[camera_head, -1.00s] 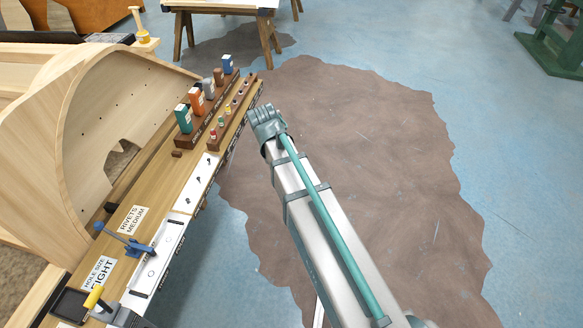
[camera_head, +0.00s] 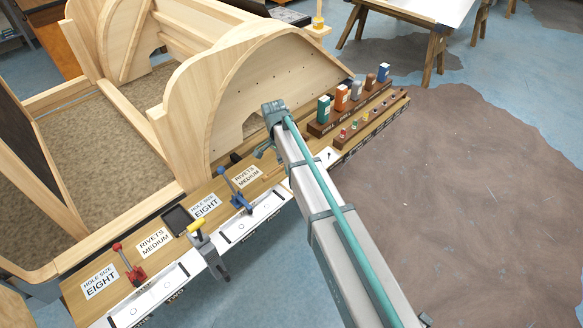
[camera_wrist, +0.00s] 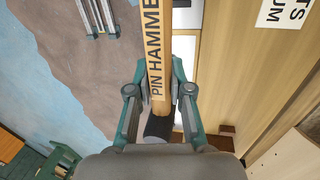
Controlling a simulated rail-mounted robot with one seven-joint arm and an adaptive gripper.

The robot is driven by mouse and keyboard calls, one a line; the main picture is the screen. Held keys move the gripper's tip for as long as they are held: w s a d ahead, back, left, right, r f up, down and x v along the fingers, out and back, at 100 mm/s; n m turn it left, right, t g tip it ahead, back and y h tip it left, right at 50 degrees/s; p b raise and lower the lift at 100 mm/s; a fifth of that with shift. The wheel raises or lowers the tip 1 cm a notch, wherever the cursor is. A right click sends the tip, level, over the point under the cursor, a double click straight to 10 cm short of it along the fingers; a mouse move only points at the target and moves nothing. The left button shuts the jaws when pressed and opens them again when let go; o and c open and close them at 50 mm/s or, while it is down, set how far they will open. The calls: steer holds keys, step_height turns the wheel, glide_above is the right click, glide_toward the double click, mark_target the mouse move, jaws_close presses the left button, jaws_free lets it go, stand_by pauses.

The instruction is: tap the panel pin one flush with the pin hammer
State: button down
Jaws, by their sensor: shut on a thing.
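The pin hammer (camera_wrist: 154,40) shows in the wrist view by its pale wooden handle, lettered PIN HAMMER, with a dark end (camera_wrist: 158,127) at the bottom. My gripper (camera_wrist: 162,92) is shut on this handle. The hammer's head is out of the wrist view. In the head view my gripper (camera_head: 264,152) is over the bench by the curved wooden frame, partly hidden by my arm, and the hammer cannot be made out. A white plate (camera_head: 329,158) with a small dark pin-like thing shows beside my arm. I cannot tell which pin is panel pin one.
The curved wooden frame (camera_head: 235,100) stands close behind my gripper. A brown rack (camera_head: 322,128) with coloured boxes is to the right. Blue (camera_head: 238,200), red (camera_head: 134,273) and yellow-handled (camera_head: 207,250) tools stand along the bench. Open floor (camera_head: 480,200) lies right.

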mark_target(287, 190)
steer(key=shift+d+m, duration=0.1)
steer(key=shift+m, duration=0.4)
steer(key=shift+f, duration=0.15)
steer(key=shift+f+b, duration=0.75)
steer(key=shift+f, duration=0.55)
step_height(287, 190, down, 6)
steer(key=b, duration=0.2)
steer(key=shift+f+b, duration=0.15)
steer(key=shift+b, duration=0.25)
steer(key=shift+r+p, duration=1.45)
steer(key=shift+r, duration=1.4)
steer(key=shift+f, duration=0.1)
